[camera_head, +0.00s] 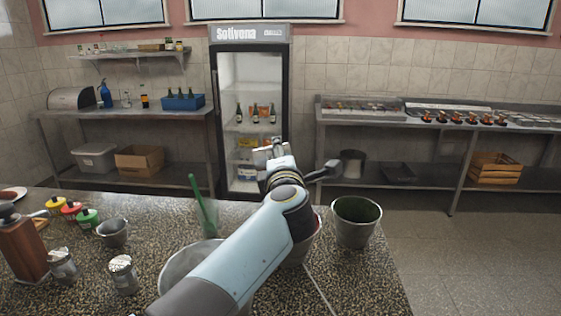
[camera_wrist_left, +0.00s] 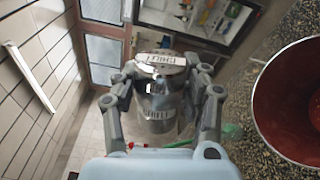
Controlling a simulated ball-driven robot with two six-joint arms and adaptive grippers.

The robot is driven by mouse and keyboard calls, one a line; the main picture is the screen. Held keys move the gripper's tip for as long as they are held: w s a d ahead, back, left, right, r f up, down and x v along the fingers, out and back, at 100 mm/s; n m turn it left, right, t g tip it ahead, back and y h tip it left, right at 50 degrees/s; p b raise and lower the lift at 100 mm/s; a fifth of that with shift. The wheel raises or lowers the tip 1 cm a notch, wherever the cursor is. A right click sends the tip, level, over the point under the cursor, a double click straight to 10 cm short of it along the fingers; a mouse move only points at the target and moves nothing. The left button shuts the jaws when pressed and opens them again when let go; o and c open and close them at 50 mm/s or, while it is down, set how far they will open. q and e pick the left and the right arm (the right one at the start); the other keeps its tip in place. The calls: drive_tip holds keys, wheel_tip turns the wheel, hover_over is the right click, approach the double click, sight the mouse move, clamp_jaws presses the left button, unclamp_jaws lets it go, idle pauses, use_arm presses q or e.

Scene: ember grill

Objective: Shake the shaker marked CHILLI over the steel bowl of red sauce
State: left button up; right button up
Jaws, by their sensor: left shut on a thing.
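My left gripper (camera_head: 270,152) reaches out past the far side of the counter in the head view. In the left wrist view the gripper (camera_wrist_left: 160,90) is shut on a steel shaker (camera_wrist_left: 157,105) with a pale label on its lid; the lettering is too small to read surely. The bowl of red sauce (camera_wrist_left: 258,112) is at the right of the wrist view, apart from the shaker. In the head view my left arm hides most of this bowl (camera_head: 303,255). My right gripper is not in view.
Two more shakers (camera_head: 63,266) (camera_head: 123,274) stand on the speckled counter (camera_head: 365,285) at left, near a wooden mill (camera_head: 25,247) and small lidded pots (camera_head: 88,218).

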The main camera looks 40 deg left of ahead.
use_arm(q)
drive_tip(key=n+b, duration=0.1)
drive_tip(key=n, duration=0.2)
drive_tip(key=shift+n, duration=0.3)
drive_tip(key=shift+r+n, duration=0.15)
drive_tip(key=shift+n, duration=0.15)
drive_tip(key=n+b, duration=0.4)
drive_tip(key=n, duration=0.1)
drive_tip(key=shift+n, duration=0.4)
drive_tip(key=shift+r+n+b, duration=0.15)
drive_tip(key=shift+n+b, duration=0.2)
drive_tip(key=shift+n, duration=0.15)
drive_tip(key=shift+r, duration=0.15)
drive_tip(key=n+b, duration=0.2)
drive_tip(key=n, duration=0.1)
drive_tip(key=shift+n+b, duration=0.5)
drive_tip(key=shift+n, duration=0.1)
drive_tip(key=shift+r, duration=0.35)
